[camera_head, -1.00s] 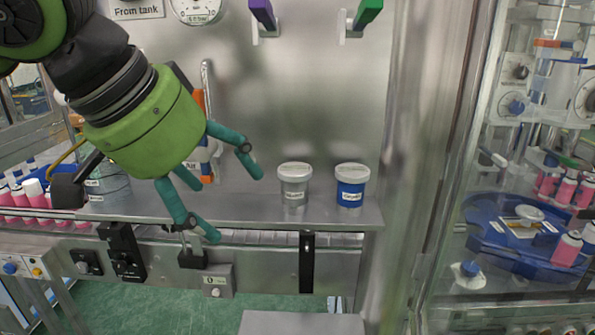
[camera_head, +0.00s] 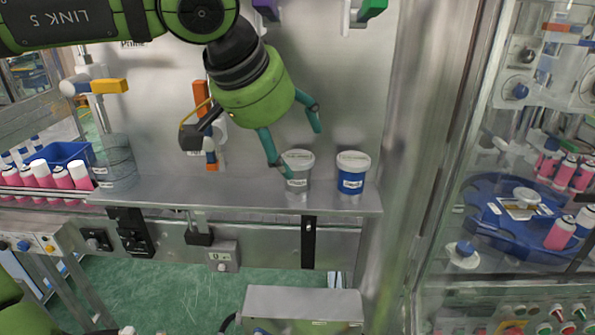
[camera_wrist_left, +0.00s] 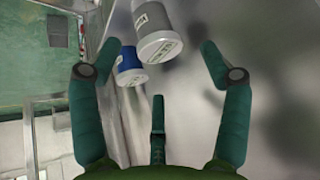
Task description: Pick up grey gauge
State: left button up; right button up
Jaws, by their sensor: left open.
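The grey gauge (camera_head: 298,186) is a small grey tub with a pale lid and a white label, upright on the metal shelf (camera_head: 240,192). In the left wrist view the grey gauge (camera_wrist_left: 160,38) is at the top, ahead of the spread fingers. My left gripper (camera_head: 300,150) is open and empty, just above and in front of the tub. One fingertip overlaps the tub's left side in the head view; I cannot tell whether it touches. My right gripper is not in view.
A blue tub with a white lid (camera_head: 351,182) stands close to the right of the grey one. A clear cylinder (camera_head: 117,165) and several pink cans (camera_head: 62,178) are at the left. A metal wall is behind the shelf, and a glass-fronted machine is at the right.

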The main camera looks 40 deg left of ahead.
aim_at(298, 156)
pick_arm(q)
jog(key=x, duration=0.4)
jog(key=shift+w+f, duration=0.35)
jog(key=shift+f, duration=0.1)
jog(key=shift+s, duration=0.1)
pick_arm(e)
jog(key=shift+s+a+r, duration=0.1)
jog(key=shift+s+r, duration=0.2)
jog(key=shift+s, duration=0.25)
pick_arm(q)
jog(key=shift+r, duration=0.1)
jog(key=c, duration=1.3)
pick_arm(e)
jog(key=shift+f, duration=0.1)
pick_arm(q)
jog(key=shift+r+b, duration=0.2)
jog(key=shift+b, duration=0.15)
jog(key=s+b, duration=0.1)
jog(key=s, duration=0.5)
jog(key=s+b, duration=0.2)
jog(key=s, duration=0.4)
jog(key=s+b, duration=0.2)
jog(key=s, duration=0.4)
jog(key=shift+a, duration=0.35)
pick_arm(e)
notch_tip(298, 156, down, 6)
